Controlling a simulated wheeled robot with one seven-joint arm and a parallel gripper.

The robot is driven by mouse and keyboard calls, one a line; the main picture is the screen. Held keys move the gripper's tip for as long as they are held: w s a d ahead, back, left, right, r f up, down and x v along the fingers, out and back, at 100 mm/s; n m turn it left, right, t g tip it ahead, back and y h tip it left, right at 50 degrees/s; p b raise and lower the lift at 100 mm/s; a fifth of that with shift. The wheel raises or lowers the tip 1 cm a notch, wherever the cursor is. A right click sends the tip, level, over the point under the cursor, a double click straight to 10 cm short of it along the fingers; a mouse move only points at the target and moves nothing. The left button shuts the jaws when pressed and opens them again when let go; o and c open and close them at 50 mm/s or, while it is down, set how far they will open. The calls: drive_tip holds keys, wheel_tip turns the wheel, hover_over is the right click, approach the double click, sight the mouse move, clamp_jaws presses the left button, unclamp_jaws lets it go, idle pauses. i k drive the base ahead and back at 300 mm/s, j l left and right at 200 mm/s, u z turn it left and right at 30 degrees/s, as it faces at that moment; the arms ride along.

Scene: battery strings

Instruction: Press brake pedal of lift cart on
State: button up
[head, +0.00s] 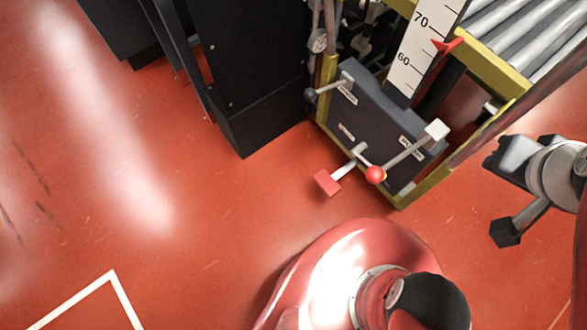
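The lift cart (465,62) stands at the upper right, with a yellow frame and a dark grey control box (375,122) low on its near side. A red square pedal (328,182) sticks out from the box on a short grey arm, low over the floor. The small labels on the box are unreadable, so I cannot tell which pedal is the brake. My gripper (499,196) is at the right, its two dark fingertips apart and empty, to the right of both pedals and not touching them.
A red ball knob (376,174) sits between the pedals, and a black-knobbed lever (310,94) is at the box's left. A black cabinet (250,70) stands left of the cart. The red floor (210,240) is clear at lower left, with a white line (85,295).

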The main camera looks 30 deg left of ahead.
sight(328, 182)
drive_tip(key=u, duration=1.35)
drive_tip(key=k+j+u, duration=0.15)
drive_tip(key=u, duration=0.25)
drive_tip(key=k+j+u, duration=0.1)
drive_tip(key=u, duration=0.3)
